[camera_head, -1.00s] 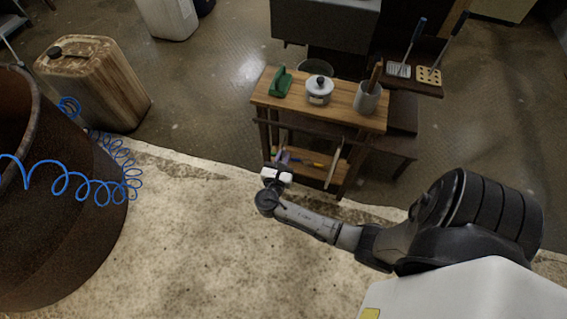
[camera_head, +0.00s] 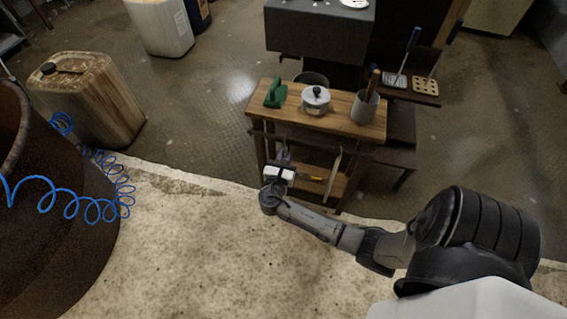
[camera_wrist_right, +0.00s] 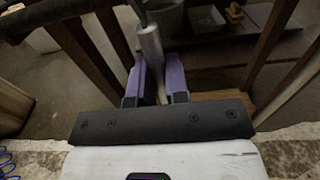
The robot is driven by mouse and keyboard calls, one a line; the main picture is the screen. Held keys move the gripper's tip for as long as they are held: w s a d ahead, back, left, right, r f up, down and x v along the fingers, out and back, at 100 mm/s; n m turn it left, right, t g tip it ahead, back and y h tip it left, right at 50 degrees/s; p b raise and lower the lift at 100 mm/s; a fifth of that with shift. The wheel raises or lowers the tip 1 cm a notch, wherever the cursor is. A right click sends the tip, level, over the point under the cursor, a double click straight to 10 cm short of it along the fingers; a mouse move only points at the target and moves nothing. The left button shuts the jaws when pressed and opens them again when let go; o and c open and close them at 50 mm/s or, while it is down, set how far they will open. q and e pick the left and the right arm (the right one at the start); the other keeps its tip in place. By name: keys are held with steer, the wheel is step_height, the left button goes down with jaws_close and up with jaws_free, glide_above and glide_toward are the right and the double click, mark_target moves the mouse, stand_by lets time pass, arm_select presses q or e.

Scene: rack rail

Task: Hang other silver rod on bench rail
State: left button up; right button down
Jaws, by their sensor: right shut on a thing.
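My right gripper (camera_head: 284,158) is in front of the wooden bench (camera_head: 345,117), just below the level of its top. In the right wrist view its purple fingers (camera_wrist_right: 152,88) are shut on a silver rod (camera_wrist_right: 150,45), which stands up between them, leaning slightly. The rod's upper end runs out of the picture's top edge. The dark bench rail (camera_head: 315,139) runs along the bench's front. A pale, narrow thing (camera_head: 333,176) hangs below the rail, right of the gripper; I cannot tell exactly what it is. My left gripper is not in view.
On the bench stand a green object (camera_head: 275,93), a lidded pot (camera_head: 315,99) and a grey crock (camera_head: 364,106) with wooden utensils. A lower shelf (camera_head: 325,188) is below. A rusty drum (camera_head: 60,220) with a blue coiled hose (camera_head: 85,212) stands at left.

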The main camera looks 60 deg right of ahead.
steer(key=shift+w+d, duration=0.15)
steer(key=shift+d, duration=0.45)
steer(key=shift+w+d+f, duration=0.15)
steer(key=shift+d+f, duration=0.3)
steer(key=shift+f, duration=0.4)
steer(key=shift+d+f, duration=0.1)
steer(key=shift+f, duration=0.05)
steer(key=shift+f, duration=0.15)
